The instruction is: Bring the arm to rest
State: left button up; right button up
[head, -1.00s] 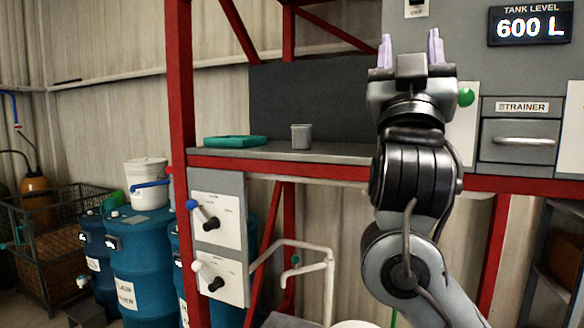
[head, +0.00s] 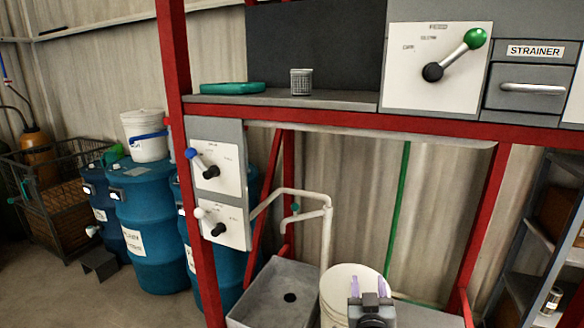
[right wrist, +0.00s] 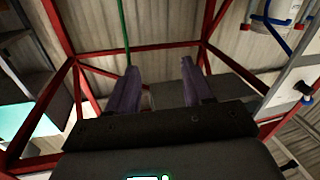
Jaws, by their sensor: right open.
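My right gripper (head: 369,284) is low in the head view, with its two pale purple fingers pointing up and apart. It is open and empty, in front of a white bucket (head: 340,285) under the red frame. In the right wrist view the two fingers (right wrist: 155,88) stand apart with nothing between them. Most of my right arm is below the head view's lower edge. My left gripper is not in view.
A green-knobbed lever (head: 455,56) and a strainer drawer (head: 533,87) are above right. A grey cup (head: 301,82) and green tray (head: 232,88) sit on the shelf. A grey sink (head: 270,300) is left of the bucket; blue drums (head: 150,235) stand further left.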

jog(key=s+d+f+g+y, duration=0.1)
jog(key=s+f+g, duration=0.2)
jog(key=s+f, duration=0.6)
jog(key=s+f+g+y, duration=0.15)
jog(key=s+f, duration=0.45)
jog(key=f, duration=0.8)
jog(key=s+d+f+n+g+y, duration=0.1)
jog(key=s+f+g, duration=0.25)
jog(key=s, duration=0.75)
jog(key=s+d+f+g, duration=0.1)
jog(key=s+f+g, duration=0.25)
jog(key=s, duration=0.65)
jog(key=s+r+n+g, duration=0.1)
jog(key=s+r+g, duration=0.25)
jog(key=s, duration=0.25)
notch_tip(320, 180, up, 34)
jog(key=t+p, duration=0.1)
jog(key=p, duration=3.2)
jog(key=shift+d, duration=0.4)
jog(key=shift+f, duration=0.1)
